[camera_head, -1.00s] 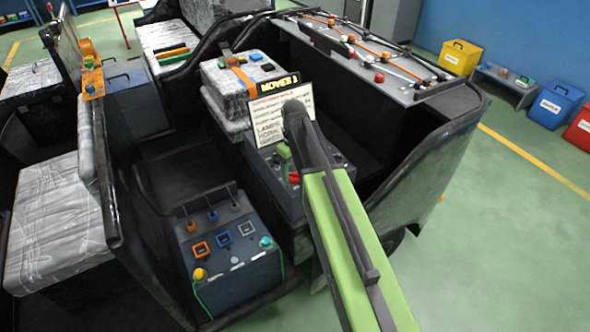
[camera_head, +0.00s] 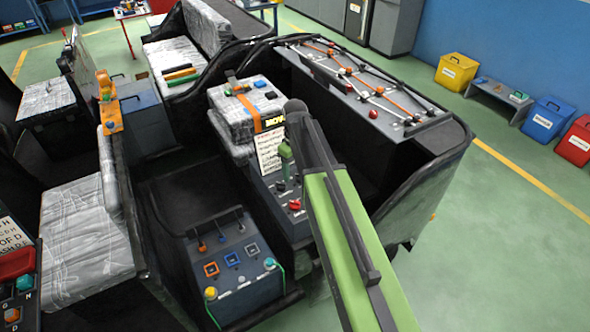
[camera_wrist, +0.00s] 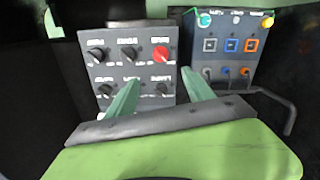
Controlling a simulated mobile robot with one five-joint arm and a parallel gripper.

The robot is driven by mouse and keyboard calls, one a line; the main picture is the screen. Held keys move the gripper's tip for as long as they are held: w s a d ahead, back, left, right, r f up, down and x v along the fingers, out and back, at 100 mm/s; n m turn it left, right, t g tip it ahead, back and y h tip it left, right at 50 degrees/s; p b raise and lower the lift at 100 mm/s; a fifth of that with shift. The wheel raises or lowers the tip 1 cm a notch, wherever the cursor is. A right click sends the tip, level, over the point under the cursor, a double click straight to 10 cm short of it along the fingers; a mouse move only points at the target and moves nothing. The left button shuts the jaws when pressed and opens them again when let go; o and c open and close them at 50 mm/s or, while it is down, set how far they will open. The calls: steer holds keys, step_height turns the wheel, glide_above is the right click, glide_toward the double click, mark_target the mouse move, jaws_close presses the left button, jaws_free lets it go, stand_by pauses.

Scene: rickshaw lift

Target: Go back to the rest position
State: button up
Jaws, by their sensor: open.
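My gripper (camera_wrist: 161,92) shows in the wrist view with its two green fingers apart and nothing between them. Beyond it is a dark grey panel (camera_wrist: 104,85) with several black knobs and one red knob (camera_wrist: 160,53). In the head view my green and black arm reaches up from the bottom. It ends in front of the vehicle's control panel (camera_head: 268,185), where a green fingertip (camera_head: 285,152) shows near the red knob (camera_head: 295,204). The rest of the gripper is hidden behind my arm. I cannot tell whether the fingers touch the panel.
A grey box (camera_head: 237,268) with coloured sockets stands on the vehicle floor. A sign (camera_head: 269,150) is partly covered by my arm. Wrapped seats (camera_head: 85,245) are at left. Yellow (camera_head: 456,71), blue (camera_head: 547,118) and red (camera_head: 575,140) bins stand along the wall. The green floor at right is clear.

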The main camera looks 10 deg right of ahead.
steer(key=s+m, duration=0.6)
steer(key=s, duration=0.9)
steer(key=shift+s+d, duration=0.15)
steer(key=shift+s, duration=0.1)
